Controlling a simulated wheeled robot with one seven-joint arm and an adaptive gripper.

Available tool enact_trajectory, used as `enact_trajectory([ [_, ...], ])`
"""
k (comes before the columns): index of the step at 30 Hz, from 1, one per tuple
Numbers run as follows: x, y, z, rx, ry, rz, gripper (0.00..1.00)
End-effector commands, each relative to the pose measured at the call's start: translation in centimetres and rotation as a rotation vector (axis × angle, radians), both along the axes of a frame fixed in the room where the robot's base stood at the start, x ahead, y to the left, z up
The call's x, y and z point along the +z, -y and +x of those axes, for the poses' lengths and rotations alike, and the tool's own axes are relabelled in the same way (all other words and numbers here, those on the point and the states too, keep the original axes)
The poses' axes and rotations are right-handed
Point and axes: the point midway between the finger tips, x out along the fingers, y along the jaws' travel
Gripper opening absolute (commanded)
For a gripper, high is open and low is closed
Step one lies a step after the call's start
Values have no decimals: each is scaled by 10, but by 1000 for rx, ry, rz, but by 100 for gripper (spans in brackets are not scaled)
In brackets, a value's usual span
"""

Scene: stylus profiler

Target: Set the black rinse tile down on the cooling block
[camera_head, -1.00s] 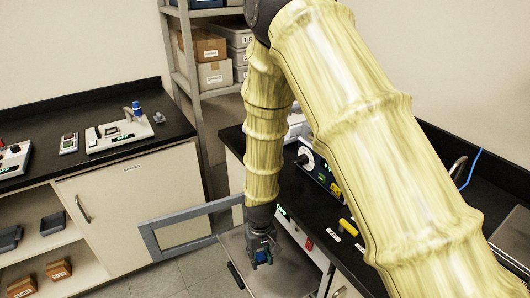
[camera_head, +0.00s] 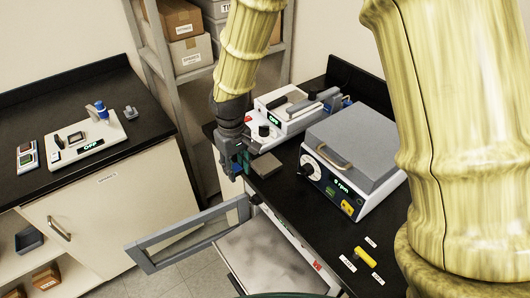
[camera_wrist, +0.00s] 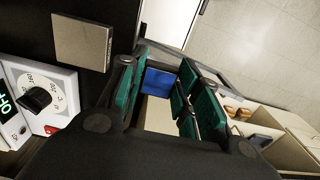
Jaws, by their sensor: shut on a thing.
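My gripper (camera_head: 238,170) is at the near edge of the black bench, left of a flat grey square block (camera_head: 267,165), which looks like the cooling block. In the wrist view my gripper (camera_wrist: 165,88) shows teal finger pads with a small blue-faced piece (camera_wrist: 158,82) between them. I see only its blue face and cannot make out black on it. The block also shows in the wrist view (camera_wrist: 82,42), bare on top, up and left of the fingers and apart from them.
A white instrument with a dial (camera_head: 285,115) stands behind the block, and a grey-lidded instrument (camera_head: 355,145) stands to its right. An open framed door (camera_head: 190,235) juts out below my gripper. A yellow piece (camera_head: 364,257) lies at the bench front. Another bench (camera_head: 80,130) is at left.

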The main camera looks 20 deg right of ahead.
Motion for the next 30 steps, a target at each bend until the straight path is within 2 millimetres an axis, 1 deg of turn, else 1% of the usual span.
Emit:
enact_trajectory([
  [1,2,10,4,-3,-3,1,0],
  [6,-1,41,20,-4,-2,2,0],
  [15,-7,90,46,-2,-1,2,0],
  [18,-9,99,51,1,0,1,0],
  [21,-11,104,53,3,-1,1,0],
  [26,-15,105,54,3,-1,0,0],
  [30,-26,105,53,2,-3,-1,0],
])
